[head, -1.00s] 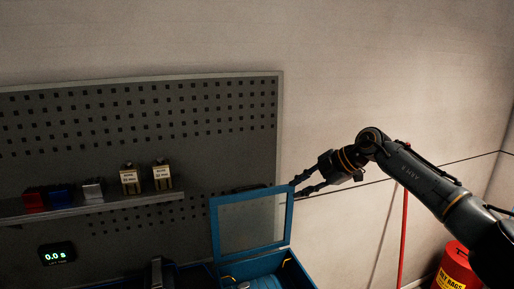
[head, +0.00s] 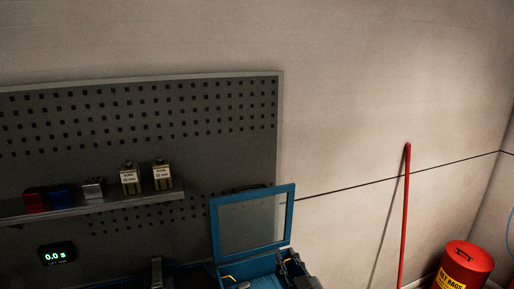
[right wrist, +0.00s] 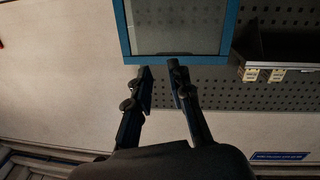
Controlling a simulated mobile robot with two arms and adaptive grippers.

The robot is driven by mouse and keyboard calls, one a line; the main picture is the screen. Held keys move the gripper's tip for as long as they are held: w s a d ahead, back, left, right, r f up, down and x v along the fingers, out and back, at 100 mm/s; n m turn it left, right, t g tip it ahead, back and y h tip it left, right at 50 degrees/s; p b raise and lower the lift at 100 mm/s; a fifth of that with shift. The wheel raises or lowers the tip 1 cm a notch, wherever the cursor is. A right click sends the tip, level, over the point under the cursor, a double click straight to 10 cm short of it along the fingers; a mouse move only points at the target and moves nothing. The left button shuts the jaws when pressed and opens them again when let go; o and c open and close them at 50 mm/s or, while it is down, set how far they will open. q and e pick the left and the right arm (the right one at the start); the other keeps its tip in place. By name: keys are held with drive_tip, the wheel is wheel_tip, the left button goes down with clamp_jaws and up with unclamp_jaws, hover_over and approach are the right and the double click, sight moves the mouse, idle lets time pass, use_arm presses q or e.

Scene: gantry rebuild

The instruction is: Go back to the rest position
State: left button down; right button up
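My right gripper (head: 291,266) shows only in part, dark and low in the head view, in front of the open blue case (head: 250,270). In the right wrist view my right gripper (right wrist: 161,72) has its two fingers apart, with nothing between them. The case's raised lid, a blue frame (right wrist: 231,35) around a clear pane, stands beyond the fingertips there. I cannot make out my left gripper.
A perforated board (head: 230,130) carries a shelf (head: 100,207) with small red, blue, grey and labelled blocks. A display (head: 57,253) reads 0.0 s. A red pole (head: 405,210) and a red bin (head: 464,266) stand at the right. The wall between is clear.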

drive_tip(key=s+d+f+m+g+h, duration=0.35)
drive_tip(key=s+d+f, duration=0.25)
drive_tip(key=s+f, duration=0.35)
drive_tip(key=s+d+f+g, duration=0.2)
drive_tip(key=s+f+g, duration=0.1)
drive_tip(key=s, duration=0.5)
drive_tip(key=s+d+f+g, duration=0.3)
drive_tip(key=s+f+g, duration=0.1)
drive_tip(key=s, duration=0.5)
drive_tip(key=s+d+f+g, duration=0.2)
drive_tip(key=s+f+g, duration=0.1)
drive_tip(key=s, duration=0.5)
wheel_tip(320, 180, down, 34)
drive_tip(key=s+f+g+b, duration=0.1)
drive_tip(key=s+g+b, duration=0.1)
drive_tip(key=b, duration=0.6)
drive_tip(key=s+d+f+b, duration=0.1)
drive_tip(key=s+f+b, duration=0.2)
drive_tip(key=s+f, duration=0.5)
drive_tip(key=s+d+f+b, duration=0.1)
drive_tip(key=s+f+b, duration=0.2)
drive_tip(key=s+f, duration=0.5)
wheel_tip(320, 180, down, 5)
drive_tip(key=shift+s+d+f+g+h, duration=0.15)
drive_tip(key=shift+d+f+g+h, duration=0.05)
drive_tip(key=shift+d+g+h, duration=0.2)
